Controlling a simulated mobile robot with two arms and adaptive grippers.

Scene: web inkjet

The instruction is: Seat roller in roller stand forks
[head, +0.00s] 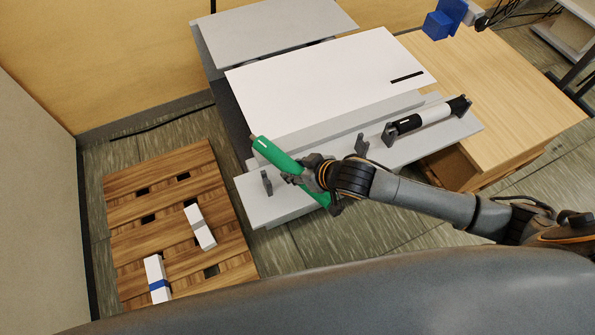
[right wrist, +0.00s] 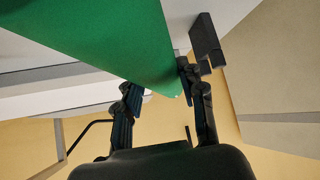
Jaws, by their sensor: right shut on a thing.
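The green roller (head: 275,154) is held by my right gripper (head: 298,174) above the front ledge of the grey machine. It lies at a slant across the ledge, its near end sticking out past the front edge. In the right wrist view the roller (right wrist: 110,40) runs large across the top, between my right fingers (right wrist: 160,90). One dark stand fork (head: 266,183) stands on the ledge left of the gripper, another fork (head: 361,144) to its right. The roller is not lined up with these forks. A fork-like dark block (right wrist: 207,42) shows in the wrist view. My left gripper is out of view.
A black and white roller (head: 430,117) rests between dark forks further right on the ledge. A white sheet or panel (head: 325,78) lies behind. A wooden pallet (head: 130,190) with two white boxes is on the floor at left. A wooden table (head: 500,85) stands right.

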